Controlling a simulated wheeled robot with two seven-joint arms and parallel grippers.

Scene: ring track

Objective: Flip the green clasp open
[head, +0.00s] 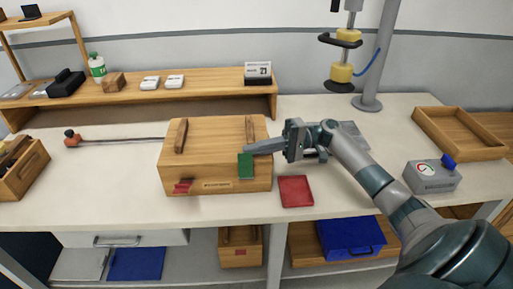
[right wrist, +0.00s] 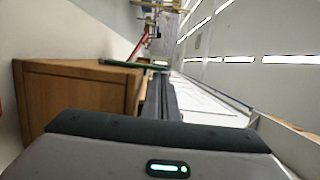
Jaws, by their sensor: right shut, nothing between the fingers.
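A wooden box (head: 215,135) with a lid stands on the workbench. The green clasp (head: 246,167) is on its front edge, right of the middle, and looks like an upright green plate. In the right wrist view the clasp (right wrist: 118,62) is a thin green strip along the box's edge. A red clasp (head: 183,186) is at the front left of the box. My right gripper (head: 252,149) is shut and empty, its fingertips at the top of the green clasp; I cannot tell whether they touch it. My left gripper is not in view.
A red pad (head: 295,191) lies right of the box. A grey gauge unit (head: 433,176) and a wooden tray (head: 460,133) are at the right. A long rod (head: 120,139) lies at the left. A shelf (head: 215,94) runs behind.

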